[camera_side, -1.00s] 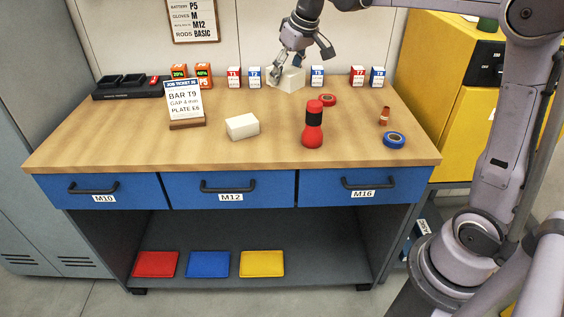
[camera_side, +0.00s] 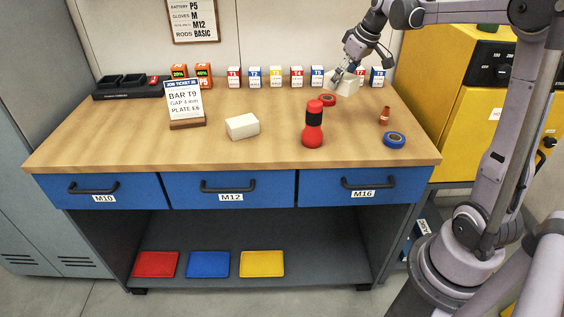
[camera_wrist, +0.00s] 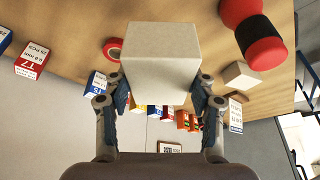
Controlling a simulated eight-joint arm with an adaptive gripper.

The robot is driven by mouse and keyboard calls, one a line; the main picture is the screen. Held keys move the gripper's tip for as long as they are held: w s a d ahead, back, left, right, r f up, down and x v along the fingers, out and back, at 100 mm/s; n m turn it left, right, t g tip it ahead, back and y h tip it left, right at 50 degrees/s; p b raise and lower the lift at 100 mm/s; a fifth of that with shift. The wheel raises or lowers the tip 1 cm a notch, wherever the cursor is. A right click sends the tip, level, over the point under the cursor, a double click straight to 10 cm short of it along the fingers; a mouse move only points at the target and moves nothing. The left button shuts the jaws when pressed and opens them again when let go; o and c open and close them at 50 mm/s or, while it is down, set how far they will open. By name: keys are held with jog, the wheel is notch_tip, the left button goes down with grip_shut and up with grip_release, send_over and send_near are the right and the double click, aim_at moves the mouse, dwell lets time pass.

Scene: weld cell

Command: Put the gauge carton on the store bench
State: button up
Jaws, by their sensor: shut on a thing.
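A plain cream-white carton (camera_side: 345,86) is held in my gripper (camera_side: 341,73) at the back right of the wooden bench (camera_side: 90,145). In the wrist view, the carton (camera_wrist: 160,60) fills the space between the two fingers of my gripper (camera_wrist: 160,92), and they are shut on it. No label shows on its visible faces. In the side view it is in front of the T7 box and hides part of it. I cannot tell whether it touches the bench top. A second plain white carton (camera_side: 242,126) lies mid-bench.
A row of small T boxes (camera_side: 276,77) stands along the back. A red tape roll (camera_side: 327,100), a red and black bottle (camera_side: 313,125), a blue tape roll (camera_side: 394,140) and a job ticket stand (camera_side: 185,103) occupy the bench. A yellow cabinet (camera_side: 440,90) is at right.

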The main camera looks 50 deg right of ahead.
jog(key=shift+f, duration=0.3)
jog(key=w+a+f, duration=0.2)
jog(key=w, duration=0.1)
jog(key=w+a+f, duration=0.2)
jog(key=a, duration=0.1)
jog(key=w+a+f, duration=0.2)
jog(key=w+f, duration=0.1)
jog(key=shift+w+a, duration=0.35)
jog(key=shift+f, duration=2.1)
jog(key=shift+f, duration=0.15)
jog(key=o, duration=1.3)
